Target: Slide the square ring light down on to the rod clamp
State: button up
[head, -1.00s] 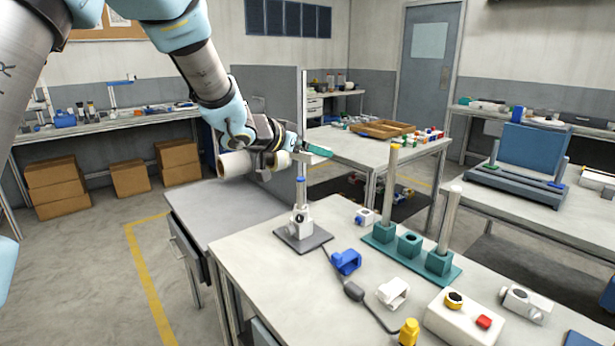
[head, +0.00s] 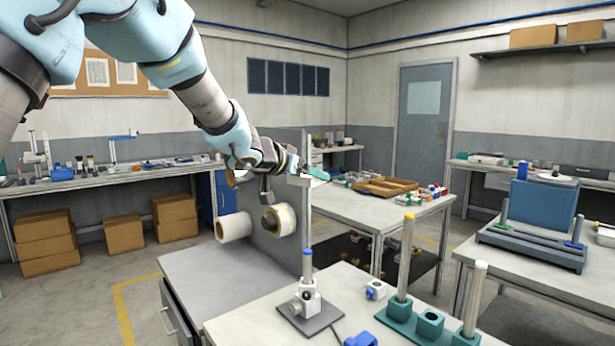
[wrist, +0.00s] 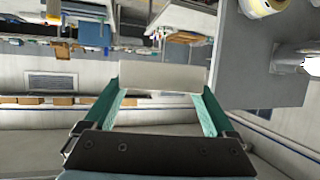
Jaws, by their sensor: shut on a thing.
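My gripper (head: 309,176) is shut on a pale, flat-edged piece (head: 298,181), which I take to be the square ring light. In the wrist view the piece (wrist: 162,78) spans between the green fingers. It shows nearly edge-on, so its opening cannot be seen. The white rod clamp (head: 307,301) sits low on an upright rod (head: 307,265) with a blue top, on a dark square base (head: 311,318). My gripper and the piece are above the rod's top, with a clear gap in the picture.
A grey upright panel (head: 292,150) with two rolls, one white (head: 234,227) and one yellowish (head: 280,219), stands behind the rod. A green base with two posts (head: 405,262) stands to the right. A small white-and-blue part (head: 375,290) lies between.

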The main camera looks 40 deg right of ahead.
jog(key=b, duration=0.5)
send_over(305, 272)
jog(key=d, duration=0.1)
notch_tip(305, 272, down, 7)
jog(key=shift+w, duration=0.15)
jog(key=shift+d+f, duration=0.1)
jog(key=shift+f+b, duration=1.85)
jog(key=shift+f, duration=0.55)
jog(key=shift+f, duration=0.1)
jog(key=shift+f+b, duration=1.85)
jog(key=shift+f, duration=0.55)
jog(key=shift+f, duration=0.1)
jog(key=shift+f+b, duration=1.8)
jog(key=shift+f, duration=0.6)
jog(key=shift+f, duration=0.1)
jog(key=shift+f+b, duration=1.8)
jog(key=shift+f, duration=0.6)
